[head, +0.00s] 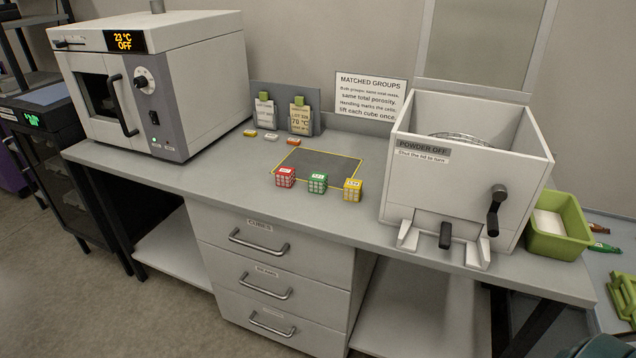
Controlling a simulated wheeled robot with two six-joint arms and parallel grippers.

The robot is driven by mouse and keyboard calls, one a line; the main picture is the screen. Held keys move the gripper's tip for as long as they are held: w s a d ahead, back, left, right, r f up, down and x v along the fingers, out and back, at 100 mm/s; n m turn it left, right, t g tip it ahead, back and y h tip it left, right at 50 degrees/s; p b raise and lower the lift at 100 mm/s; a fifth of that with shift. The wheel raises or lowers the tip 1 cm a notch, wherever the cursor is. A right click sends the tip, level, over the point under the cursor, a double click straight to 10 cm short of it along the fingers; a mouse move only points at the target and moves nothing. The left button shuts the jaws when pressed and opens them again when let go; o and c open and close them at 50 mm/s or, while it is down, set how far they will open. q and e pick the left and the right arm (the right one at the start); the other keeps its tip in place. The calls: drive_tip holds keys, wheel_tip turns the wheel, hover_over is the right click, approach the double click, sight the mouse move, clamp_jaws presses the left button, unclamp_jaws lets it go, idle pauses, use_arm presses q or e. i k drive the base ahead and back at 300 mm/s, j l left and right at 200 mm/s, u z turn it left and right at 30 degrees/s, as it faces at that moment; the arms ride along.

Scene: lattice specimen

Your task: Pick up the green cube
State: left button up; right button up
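The green cube (318,183) is a small lattice block with a white label on top. Neither of my grippers shows in the head view.
A white oven (182,95) stands at the left of the bench (230,180). A grey open-topped box with handles (462,175) stands at the right, beside a green bin (560,238). Small coloured pieces (271,137) and tagged holders (300,118) are behind the cubes. Drawers (262,250) lie below.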

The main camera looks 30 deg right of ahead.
sight(317, 181)
drive_tip(key=l+z, duration=0.25)
drive_tip(key=z, duration=0.15)
drive_tip(key=i+l+z, duration=0.2)
drive_tip(key=z, duration=0.2)
